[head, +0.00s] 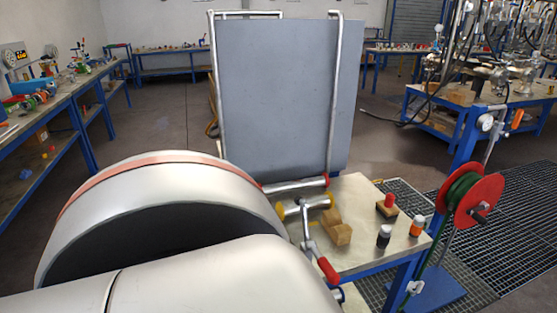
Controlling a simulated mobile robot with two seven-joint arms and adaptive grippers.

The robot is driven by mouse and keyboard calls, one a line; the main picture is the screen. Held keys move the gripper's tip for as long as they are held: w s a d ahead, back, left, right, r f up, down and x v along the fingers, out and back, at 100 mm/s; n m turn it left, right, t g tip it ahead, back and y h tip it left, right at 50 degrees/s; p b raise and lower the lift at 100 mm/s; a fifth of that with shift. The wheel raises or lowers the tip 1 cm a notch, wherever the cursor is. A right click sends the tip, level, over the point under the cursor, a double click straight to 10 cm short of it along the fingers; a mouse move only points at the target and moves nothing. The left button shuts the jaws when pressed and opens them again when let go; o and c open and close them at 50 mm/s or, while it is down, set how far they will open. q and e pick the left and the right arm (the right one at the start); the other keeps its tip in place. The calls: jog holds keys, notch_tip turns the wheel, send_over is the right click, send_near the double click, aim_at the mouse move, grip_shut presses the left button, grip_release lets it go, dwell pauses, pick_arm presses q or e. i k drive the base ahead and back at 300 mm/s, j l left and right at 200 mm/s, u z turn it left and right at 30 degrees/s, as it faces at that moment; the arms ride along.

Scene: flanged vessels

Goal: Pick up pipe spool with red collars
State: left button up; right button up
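A silver pipe spool with red collars (295,186) lies at the far left edge of the small metal-topped table (363,188). Its right red end is clear; its left end is close to the outline of a large pale rounded body in the foreground. A second silver pipe piece with yellow ends (306,205) lies just in front of it. A silver tool-like piece with a red end (328,268) lies nearer on the same table, partly hidden. Neither of my grippers shows.
Wooden blocks (337,230), a red-topped piece (388,205), a dark bottle (384,237) and an orange bottle (417,226) stand on the table. A tall grey panel (275,95) rises behind. A red reel (472,202) stands right.

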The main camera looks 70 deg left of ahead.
aim_at(323, 180)
jog(key=k+j, duration=0.25)
jog(key=j, duration=0.15)
jog(key=k+j, duration=0.25)
jog(key=j, duration=0.15)
jog(key=k+j, duration=0.3)
jog(key=j, duration=0.15)
jog(key=k+j, duration=0.25)
jog(key=j, duration=0.15)
